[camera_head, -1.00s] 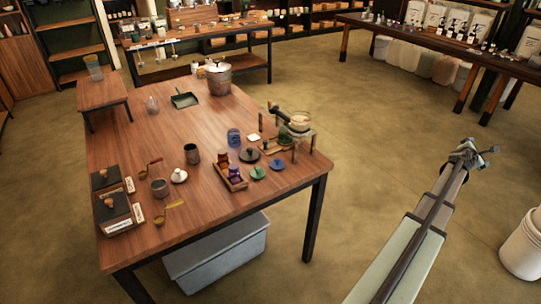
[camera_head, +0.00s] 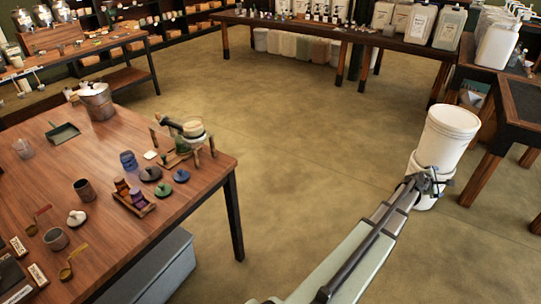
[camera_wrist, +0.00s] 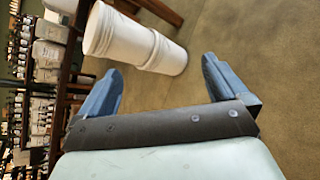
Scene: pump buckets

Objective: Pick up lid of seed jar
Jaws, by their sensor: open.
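Several small lids lie on the wooden table (camera_head: 105,225) in the head view: a dark grey lid (camera_head: 150,173), a green lid (camera_head: 163,189) and a blue lid (camera_head: 181,176). A pale knobbed piece (camera_head: 76,218) sits farther left. A blue jar (camera_head: 128,160) stands by the dark lid. I cannot tell which piece is the seed jar or its lid. My gripper (camera_head: 428,184) is well right of the table, over the floor, in front of white buckets (camera_head: 447,135). In the wrist view my gripper (camera_wrist: 160,80) is open and empty, fingers wide apart.
White buckets, seemingly stacked, stand on the floor beyond my gripper and show in the wrist view (camera_wrist: 135,40). A dark bench (camera_head: 510,105) is at the right. A metal pail (camera_head: 97,101) stands on the table's far side. Floor between table and arm is clear.

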